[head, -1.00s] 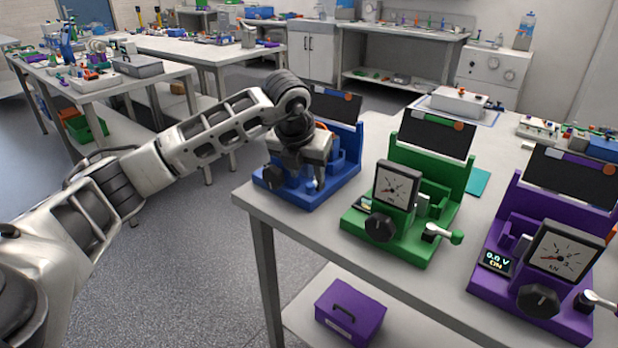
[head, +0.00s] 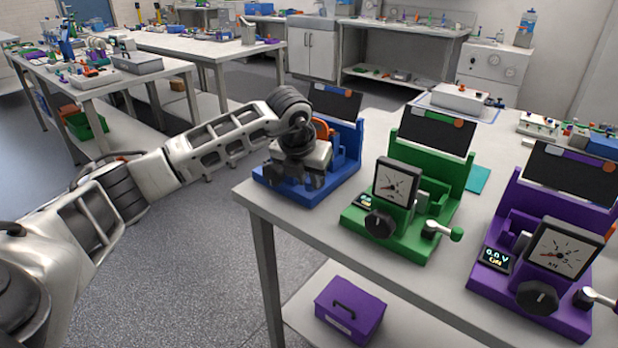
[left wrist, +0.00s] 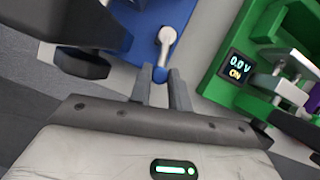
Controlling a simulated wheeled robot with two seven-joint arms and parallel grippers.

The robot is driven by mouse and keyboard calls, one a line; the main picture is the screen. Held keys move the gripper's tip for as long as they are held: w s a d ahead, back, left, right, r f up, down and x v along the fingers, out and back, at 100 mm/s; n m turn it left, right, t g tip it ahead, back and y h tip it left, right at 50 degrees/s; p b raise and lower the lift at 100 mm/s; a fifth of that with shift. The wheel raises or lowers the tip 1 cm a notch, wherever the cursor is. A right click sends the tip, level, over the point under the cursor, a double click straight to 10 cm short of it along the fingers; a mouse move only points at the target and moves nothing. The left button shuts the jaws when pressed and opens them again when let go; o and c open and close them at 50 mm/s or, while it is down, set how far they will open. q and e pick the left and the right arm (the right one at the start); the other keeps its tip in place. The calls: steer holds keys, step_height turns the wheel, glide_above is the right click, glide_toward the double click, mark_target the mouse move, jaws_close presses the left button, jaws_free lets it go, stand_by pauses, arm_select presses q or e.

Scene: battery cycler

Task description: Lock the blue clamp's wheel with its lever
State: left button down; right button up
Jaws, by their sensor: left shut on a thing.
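The blue clamp (head: 345,178) stands at the near left end of the table. My left gripper (head: 311,181) is in front of it and hides much of its front. In the left wrist view the lever (left wrist: 166,37) is a short pale arm with a blue knob (left wrist: 160,75). The knob lies at the fingertips of my left gripper (left wrist: 160,88), which is shut on it. The clamp's dark wheel (left wrist: 82,64) shows to the left of the lever, apart from the fingers. My right gripper is in no view.
A green clamp (head: 410,240) stands just right of the blue one, and a purple clamp (head: 515,312) farther right. A purple box (head: 349,310) sits on the shelf below. The floor left of the table is clear.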

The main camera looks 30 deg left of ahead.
arm_select(q)
steer(key=shift+a+f+m+h+b, duration=0.1)
steer(key=shift+a+m+h+b, duration=0.3)
steer(key=shift+m, duration=0.5)
steer(key=shift+a+m, duration=0.25)
steer(key=shift+m, duration=0.35)
steer(key=shift+r, duration=0.2)
steer(key=c, duration=1.3)
jaws_free()
steer(key=b+v, duration=0.1)
steer(key=v, duration=1.5)
steer(key=shift+a, duration=0.15)
steer(key=shift+f, duration=0.1)
